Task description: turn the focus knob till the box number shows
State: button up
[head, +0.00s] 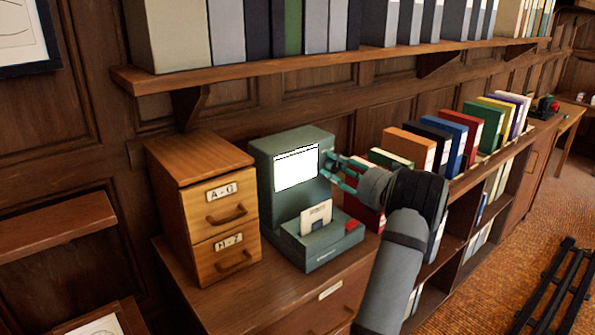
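A grey-green reader (330,250) stands on the wooden cabinet, with a lit white screen (296,169) in its upper front. I can make out no number on the screen. A pale card (316,217) stands on the reader's base beside a red part (352,226). My gripper (327,167) comes from the right, with its teal fingertips at the right edge of the reader's upper body, beside the screen. The two fingers are apart. I cannot make out the focus knob at the fingertips, nor whether the fingers press on anything.
A wooden two-drawer card box (215,212), labelled A-G above, stands close left of the reader. A shelf of binders (330,72) runs above. Coloured binders (450,140) stand in a row to the right, behind my arm. The cabinet top (215,290) is bare in front of the card box.

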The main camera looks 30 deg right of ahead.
jog(key=c, duration=0.6)
jog(key=r+m+p, duration=0.1)
jog(key=p, duration=0.2)
jog(key=shift+m+p, duration=0.7)
jog(key=shift+p, duration=0.3)
jog(key=m+p, duration=0.2)
jog(key=p, duration=0.1)
jog(key=shift+f, duration=0.1)
jog(key=shift+f+m+p, duration=0.4)
jog(key=shift+m+p, duration=0.2)
jog(key=shift+m, duration=0.2)
